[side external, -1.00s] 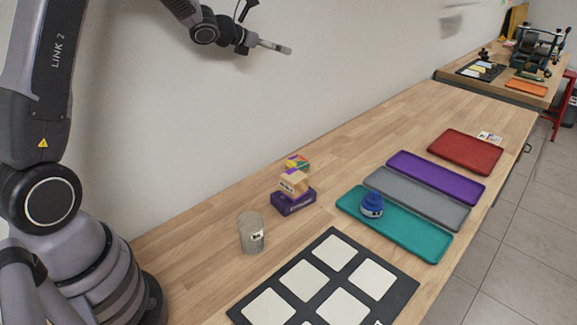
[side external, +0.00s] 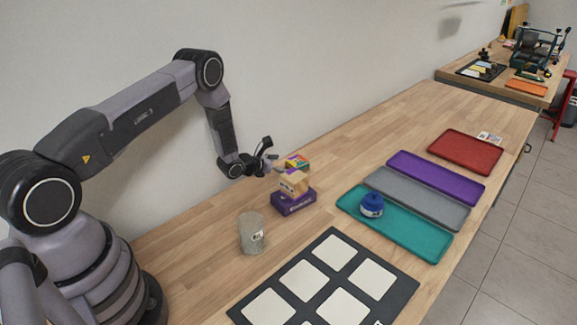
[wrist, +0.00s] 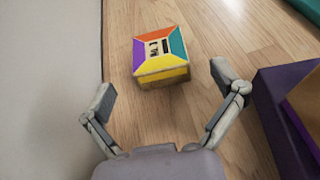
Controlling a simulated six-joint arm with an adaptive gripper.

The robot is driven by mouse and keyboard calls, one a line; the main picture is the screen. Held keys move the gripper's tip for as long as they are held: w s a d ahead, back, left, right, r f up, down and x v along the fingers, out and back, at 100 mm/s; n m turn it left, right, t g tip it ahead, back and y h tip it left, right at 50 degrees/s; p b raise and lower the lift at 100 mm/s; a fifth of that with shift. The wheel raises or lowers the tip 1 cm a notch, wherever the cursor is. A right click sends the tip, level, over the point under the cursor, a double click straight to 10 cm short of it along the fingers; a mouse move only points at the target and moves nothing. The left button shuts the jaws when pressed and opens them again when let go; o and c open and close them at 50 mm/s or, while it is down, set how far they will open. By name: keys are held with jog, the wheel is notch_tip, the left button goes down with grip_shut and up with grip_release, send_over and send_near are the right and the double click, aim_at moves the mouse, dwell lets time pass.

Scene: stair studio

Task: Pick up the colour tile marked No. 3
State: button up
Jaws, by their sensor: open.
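A block with a purple, teal, orange and yellow patterned top (wrist: 160,53) stands on the wood in the wrist view, ahead of my gripper. A small black-and-white mark sits at its centre; I cannot read a number on it. In the side view the block (side external: 297,161) is partly hidden behind a tan block. My gripper (wrist: 162,88) is open and empty, its fingers pointing toward the coloured block, one to either side in the picture. In the side view my gripper (side external: 270,157) is low, just left of the block. No gap or contact can be judged exactly.
The tan block (side external: 293,182) sits on a purple box (side external: 294,203), close beside the coloured block. A grey jar (side external: 251,234) stands nearer. A dark board with pale squares (side external: 337,237), a teal tray (side external: 418,245) with a blue pot (side external: 371,204), and other trays lie right. The wall is close.

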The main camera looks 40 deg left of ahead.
aim_at(292, 163)
jog(key=shift+x, duration=2.35)
jog(key=c, duration=1.3)
jog(key=shift+o, duration=0.2)
jog(key=shift+r, duration=0.1)
